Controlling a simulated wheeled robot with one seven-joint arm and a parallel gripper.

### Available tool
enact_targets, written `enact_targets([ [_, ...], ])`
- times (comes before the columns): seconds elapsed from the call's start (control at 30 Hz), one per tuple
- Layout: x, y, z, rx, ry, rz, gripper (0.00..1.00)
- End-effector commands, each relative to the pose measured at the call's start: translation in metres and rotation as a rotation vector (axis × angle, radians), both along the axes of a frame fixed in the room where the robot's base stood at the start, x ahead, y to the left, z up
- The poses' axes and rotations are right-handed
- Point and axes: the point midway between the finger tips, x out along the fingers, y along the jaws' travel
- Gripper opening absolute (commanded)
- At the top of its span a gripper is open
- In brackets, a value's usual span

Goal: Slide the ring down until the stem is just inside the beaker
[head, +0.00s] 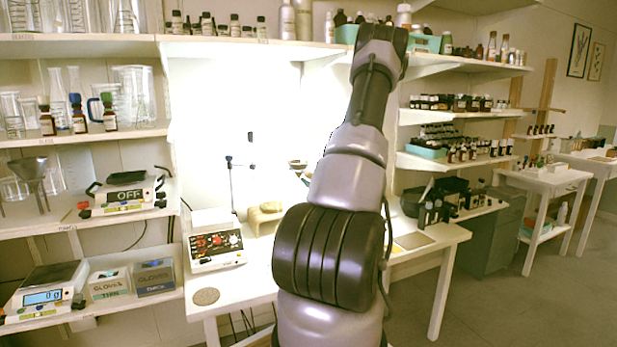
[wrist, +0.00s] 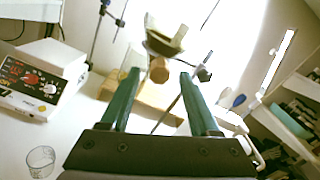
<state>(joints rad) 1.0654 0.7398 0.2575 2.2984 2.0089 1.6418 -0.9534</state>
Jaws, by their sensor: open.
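In the wrist view my gripper (wrist: 159,74) is open, its two green fingers apart with nothing held between them. Beyond the fingertips is a dark, shallow bowl or funnel (wrist: 165,42) that appears to rest in a ring. A dark clamp with knobs (wrist: 203,69) is just right of it, near a thin slanted rod. In the head view a bowl-like piece (head: 297,163) shows left of my arm, which hides most of this area and my gripper. I cannot make out the stem. A small clear glass (wrist: 41,160) stands at lower left; I cannot tell whether it is the beaker.
Shelves with glassware and bottles flank the bench.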

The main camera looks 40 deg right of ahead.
Motion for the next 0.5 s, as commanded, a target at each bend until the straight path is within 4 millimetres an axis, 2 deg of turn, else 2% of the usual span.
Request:
enact_targets([
  [0.1,0.018,-0.004,0.000,0.001,-0.001,0.003,0.62],
  [0.2,0.027,-0.006,0.000,0.000,-0.001,0.001,0.62],
  [0.5,0.033,-0.007,0.000,0.001,0.000,0.001,0.62],
])
